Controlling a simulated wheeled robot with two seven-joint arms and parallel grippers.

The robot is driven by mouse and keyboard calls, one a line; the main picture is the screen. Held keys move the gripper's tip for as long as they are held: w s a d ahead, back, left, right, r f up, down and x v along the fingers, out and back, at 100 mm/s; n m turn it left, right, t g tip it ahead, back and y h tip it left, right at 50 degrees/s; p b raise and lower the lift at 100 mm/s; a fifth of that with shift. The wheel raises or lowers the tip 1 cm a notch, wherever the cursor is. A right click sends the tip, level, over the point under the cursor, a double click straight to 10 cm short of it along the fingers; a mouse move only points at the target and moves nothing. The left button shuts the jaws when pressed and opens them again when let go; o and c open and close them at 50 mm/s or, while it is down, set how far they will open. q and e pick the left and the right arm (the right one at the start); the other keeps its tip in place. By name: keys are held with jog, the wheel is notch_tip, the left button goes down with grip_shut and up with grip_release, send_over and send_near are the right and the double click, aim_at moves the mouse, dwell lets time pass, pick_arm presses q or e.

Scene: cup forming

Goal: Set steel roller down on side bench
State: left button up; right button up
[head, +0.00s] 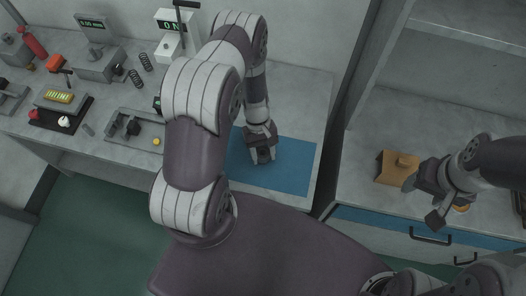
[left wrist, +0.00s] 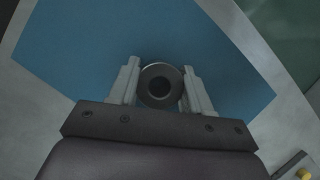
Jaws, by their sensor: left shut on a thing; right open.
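The steel roller (left wrist: 160,84) is a dark round piece with a hole in its end, seen end-on in the left wrist view. My left gripper (left wrist: 158,88) is shut on it, one finger on each side. In the head view my left gripper (head: 262,155) points down over the blue mat (head: 290,178) at the right end of the side bench (head: 100,150). The roller is mostly hidden there, and I cannot tell whether it touches the mat. My right gripper (head: 424,205) is open and empty above the right-hand counter.
A tan box-like piece (head: 395,168) stands on the right counter (head: 365,195), left of my right gripper. Springs (head: 140,70), a display device (head: 98,50), a grey tray (head: 135,130) and small parts crowd the bench's left. The blue mat around my left gripper is clear.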

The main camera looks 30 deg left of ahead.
pick_arm(q)
jog(key=shift+f, duration=0.15)
jog(key=o, duration=1.1)
jog(key=shift+w+r, duration=0.1)
jog(key=shift+r, duration=0.25)
jog(key=b+v, duration=0.2)
jog(key=v, duration=1)
jog(key=s+d+r+m+t+y, duration=0.1)
jog(key=s+d+r+m+t, duration=0.1)
jog(key=r, duration=0.5)
jog(key=s+d+r+m+t+y, duration=0.2)
jog(key=s+d+r+m, duration=0.1)
jog(key=s+r+m, duration=0.2)
jog(key=shift+s+d+r+m+t, duration=0.3)
jog(key=shift+r+m+t, duration=0.1)
jog(key=shift+r+m, duration=0.55)
